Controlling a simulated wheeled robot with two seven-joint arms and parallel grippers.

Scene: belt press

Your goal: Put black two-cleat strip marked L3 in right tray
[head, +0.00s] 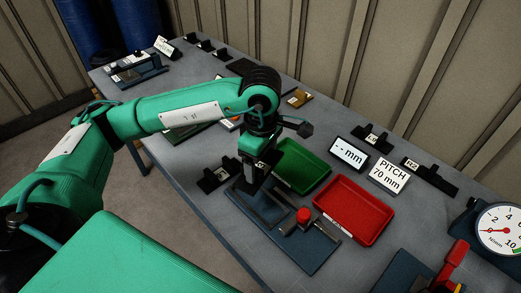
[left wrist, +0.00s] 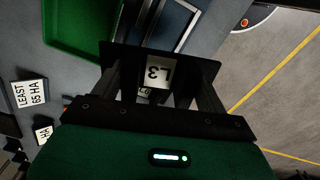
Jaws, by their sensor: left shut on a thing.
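My left gripper (left wrist: 160,95) is shut on a black strip (left wrist: 157,68) whose white label reads L3, upside down in the left wrist view. In the head view the gripper (head: 257,163) points down beside the green tray (head: 322,180), above the blue fixture plate. The strip is mostly hidden there by the gripper. The red tray (head: 352,208) lies to the right of the green one; both look empty. The green tray also shows at the upper left of the left wrist view (left wrist: 75,45). My right gripper is not in view.
A blue fixture (head: 300,250) with a red knob stands in front of the trays. Signs reading "-- mm" (head: 348,152) and "PITCH 70 mm" (head: 389,175) stand behind them. Other black strips (head: 430,177) lie along the back. A dial gauge (head: 497,230) is at the far right.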

